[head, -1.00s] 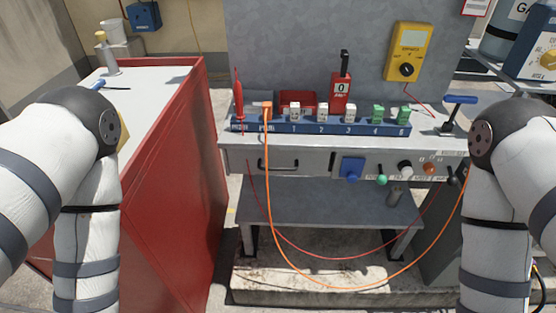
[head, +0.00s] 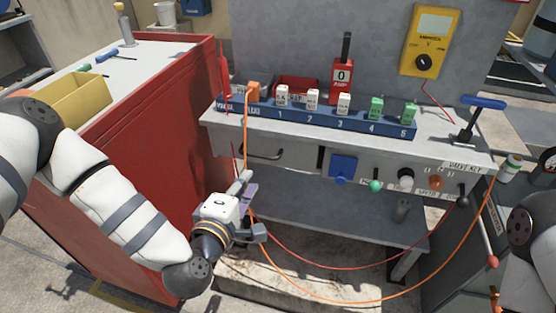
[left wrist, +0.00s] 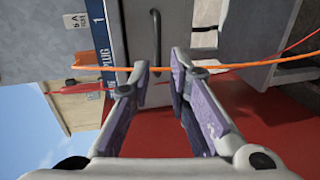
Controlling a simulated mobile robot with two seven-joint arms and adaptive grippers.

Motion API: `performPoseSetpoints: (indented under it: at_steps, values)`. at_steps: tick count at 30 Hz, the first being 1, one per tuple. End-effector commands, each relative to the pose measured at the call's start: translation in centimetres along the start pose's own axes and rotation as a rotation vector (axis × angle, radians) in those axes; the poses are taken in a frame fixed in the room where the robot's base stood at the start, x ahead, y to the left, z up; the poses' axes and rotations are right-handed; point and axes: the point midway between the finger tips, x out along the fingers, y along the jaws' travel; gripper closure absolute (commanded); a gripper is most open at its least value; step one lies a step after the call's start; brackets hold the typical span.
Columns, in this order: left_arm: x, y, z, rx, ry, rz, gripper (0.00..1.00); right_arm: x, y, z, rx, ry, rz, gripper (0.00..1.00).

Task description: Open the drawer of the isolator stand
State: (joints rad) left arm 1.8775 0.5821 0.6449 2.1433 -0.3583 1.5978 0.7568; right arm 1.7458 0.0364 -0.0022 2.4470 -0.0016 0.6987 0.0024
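The isolator stand (head: 460,148) has a grey drawer (head: 300,158) on the left of its front, and its face looks flush with the stand. The drawer's black bar handle (head: 262,154) is also in the left wrist view (left wrist: 156,38), upright there and beyond the fingertips. My left gripper (head: 246,188) is below and in front of the handle, apart from it. In the left wrist view its two fingers (left wrist: 160,70) are spread with nothing between their pads. An orange cable (left wrist: 225,67) crosses at the fingertips, in front of the handle. My right gripper is out of view.
A red cabinet (head: 180,120) stands close on the left, with a yellow bin (head: 70,105) on top. The orange cable and a thin red lead (head: 330,267) hang in loops before the stand. A blue numbered rail (head: 300,118) holds several plugs above the drawer.

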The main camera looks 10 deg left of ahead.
Motion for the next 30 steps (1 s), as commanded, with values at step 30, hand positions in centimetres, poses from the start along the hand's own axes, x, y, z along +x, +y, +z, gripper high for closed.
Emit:
performPoseSetpoints:
  at_steps: [30]
  values:
    - [12.0,0.4,-0.1,-0.004,0.003,0.007,1.00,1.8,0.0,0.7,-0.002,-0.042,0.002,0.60]
